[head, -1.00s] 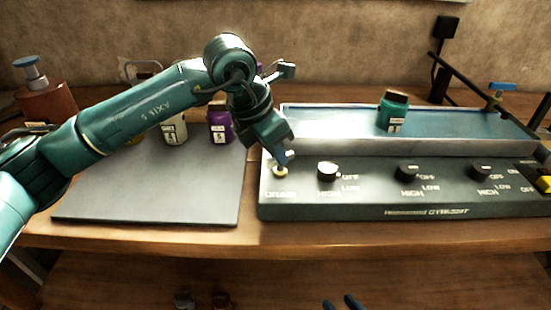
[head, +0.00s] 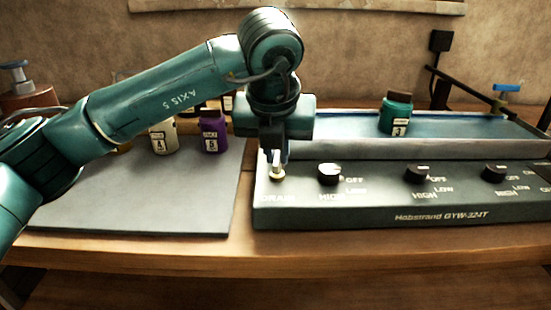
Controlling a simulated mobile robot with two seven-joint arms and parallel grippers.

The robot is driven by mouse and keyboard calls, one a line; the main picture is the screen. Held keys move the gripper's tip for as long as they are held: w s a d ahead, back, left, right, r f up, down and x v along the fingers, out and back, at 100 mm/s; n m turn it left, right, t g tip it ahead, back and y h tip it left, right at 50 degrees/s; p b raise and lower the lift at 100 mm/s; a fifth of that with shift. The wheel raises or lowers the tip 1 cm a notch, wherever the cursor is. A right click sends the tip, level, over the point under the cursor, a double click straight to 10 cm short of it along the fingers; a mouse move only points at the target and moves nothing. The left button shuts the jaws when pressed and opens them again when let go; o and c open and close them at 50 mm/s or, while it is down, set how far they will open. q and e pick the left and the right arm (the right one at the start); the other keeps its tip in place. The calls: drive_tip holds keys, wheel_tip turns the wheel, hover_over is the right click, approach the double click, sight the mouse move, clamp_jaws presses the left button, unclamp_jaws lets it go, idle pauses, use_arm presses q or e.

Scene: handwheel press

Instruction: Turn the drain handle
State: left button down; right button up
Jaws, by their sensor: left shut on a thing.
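The drain handle (head: 277,174) is a small brass-coloured fitting at the left end of the dark control panel (head: 400,212), above the worn "DRAIN" lettering. My left gripper (head: 278,160) points straight down over it and is shut on it, with the fingertips at its top. The gripper body hides the panel's back edge behind the handle. My right gripper is not in view.
Black knobs (head: 329,174) line the panel right of the handle. A green jar (head: 396,113) stands in the shallow basin (head: 350,148) behind. A purple jar (head: 214,132) and a cream jar (head: 164,137) stand on the grey mat (head: 150,205), whose front is clear.

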use_arm(q)
drive_tip(key=shift+n+y+b, duration=0.3)
drive_tip(key=shift+n, duration=0.3)
drive_tip(key=c, duration=1.5)
unclamp_jaws()
drive_tip(key=p+v, duration=0.1)
drive_tip(key=v, duration=1.2)
drive_tip(key=shift+d+r, duration=0.1)
